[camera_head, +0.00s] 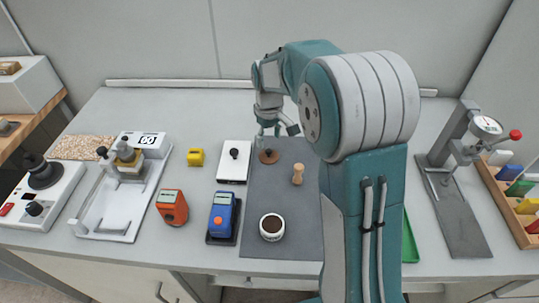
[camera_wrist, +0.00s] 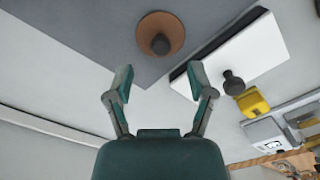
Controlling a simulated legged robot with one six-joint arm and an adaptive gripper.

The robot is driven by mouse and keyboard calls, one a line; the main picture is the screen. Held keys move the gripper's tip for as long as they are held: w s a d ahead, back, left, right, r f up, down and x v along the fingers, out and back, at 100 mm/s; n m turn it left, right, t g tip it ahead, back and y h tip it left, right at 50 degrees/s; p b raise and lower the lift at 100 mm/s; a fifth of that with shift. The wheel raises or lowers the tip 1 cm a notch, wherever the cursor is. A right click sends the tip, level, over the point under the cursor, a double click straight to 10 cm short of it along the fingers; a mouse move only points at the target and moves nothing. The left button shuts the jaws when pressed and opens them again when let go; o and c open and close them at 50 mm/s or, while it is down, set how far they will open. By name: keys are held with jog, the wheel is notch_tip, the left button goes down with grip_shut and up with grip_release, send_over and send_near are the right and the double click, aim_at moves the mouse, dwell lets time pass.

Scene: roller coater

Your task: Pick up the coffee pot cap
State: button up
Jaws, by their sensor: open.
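The likely coffee pot cap is a round brown disc with a dark knob (camera_head: 268,156), lying at the far left part of the grey mat (camera_head: 258,205). It also shows in the wrist view (camera_wrist: 176,27), at top centre, beyond my fingertips. My gripper (camera_head: 276,130) hangs just above and behind the cap in the head view. In the wrist view my gripper (camera_wrist: 160,80) has its two fingers spread, with nothing between them and the cap apart from both fingers.
A white flat box with a black knob (camera_head: 234,160) lies just left of the cap. A small wooden piece (camera_head: 298,174) and a cup of dark contents (camera_head: 271,228) stand on the mat. Also near are a yellow block (camera_head: 195,157), a blue device (camera_head: 222,214) and an orange device (camera_head: 172,207).

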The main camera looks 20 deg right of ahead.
aim_at(268, 150)
jog(key=f, duration=0.4)
jog(key=shift+a+f, duration=0.2)
jog(key=shift+f, duration=0.15)
jog(key=shift+d+f, duration=0.1)
jog(key=shift+f, duration=0.15)
jog(key=c, duration=0.8)
